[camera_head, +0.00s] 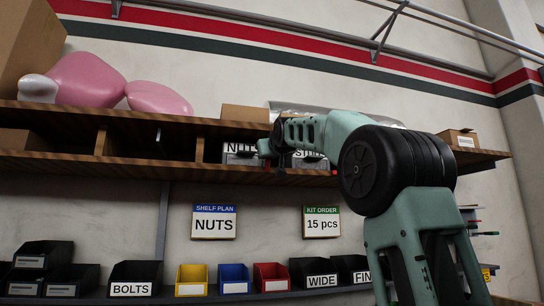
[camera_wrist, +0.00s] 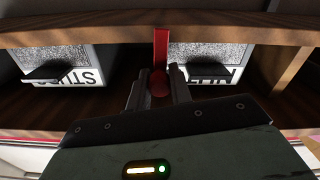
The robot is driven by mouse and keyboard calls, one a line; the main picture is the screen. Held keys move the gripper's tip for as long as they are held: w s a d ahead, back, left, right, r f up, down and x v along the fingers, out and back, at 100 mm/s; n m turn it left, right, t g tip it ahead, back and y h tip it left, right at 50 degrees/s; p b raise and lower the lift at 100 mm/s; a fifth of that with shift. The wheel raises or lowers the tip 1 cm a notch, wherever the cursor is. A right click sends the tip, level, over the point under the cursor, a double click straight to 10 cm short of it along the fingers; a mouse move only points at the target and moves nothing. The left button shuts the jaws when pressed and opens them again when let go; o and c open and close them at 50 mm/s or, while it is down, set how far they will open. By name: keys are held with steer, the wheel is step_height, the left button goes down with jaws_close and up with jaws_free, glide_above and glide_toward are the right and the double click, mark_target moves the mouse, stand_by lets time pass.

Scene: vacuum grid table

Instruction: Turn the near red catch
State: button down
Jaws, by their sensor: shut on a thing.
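The near red catch shows in the wrist view as an upright red bar (camera_wrist: 160,48) with a rounded red end (camera_wrist: 159,83) between my fingertips. My gripper (camera_wrist: 158,88) is shut on that end, with one dark finger on each side. In the head view my gripper (camera_head: 268,148) is at the shelf front by the drawers, and the catch it holds cannot be made out there. Two grey drawers with dark pulls flank the catch in the wrist view, one on the left (camera_wrist: 88,55) and one on the right (camera_wrist: 205,53); their labels are upside down.
The wooden shelf (camera_head: 100,165) has an open compartment at left. Pink objects (camera_head: 90,80) and cardboard boxes are on top. Below hang NUTS (camera_head: 214,222) and 15 pcs (camera_head: 321,223) signs, above several coloured bins (camera_head: 233,278). My arm hides part of the right side.

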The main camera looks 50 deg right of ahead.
steer(key=shift+w+a+n, duration=0.1)
steer(key=shift+a+n, duration=0.05)
steer(key=shift+n, duration=0.15)
steer(key=c, duration=1.3)
jaws_free()
steer(key=shift+o, duration=0.2)
steer(key=shift+s+a+f+b, duration=0.1)
steer(key=shift+s+a+b, duration=0.2)
steer(key=shift+s+b, duration=0.15)
steer(key=b+v, duration=0.6)
steer(key=v, duration=1)
steer(key=shift+s+b, duration=0.25)
steer(key=shift+b, duration=0.05)
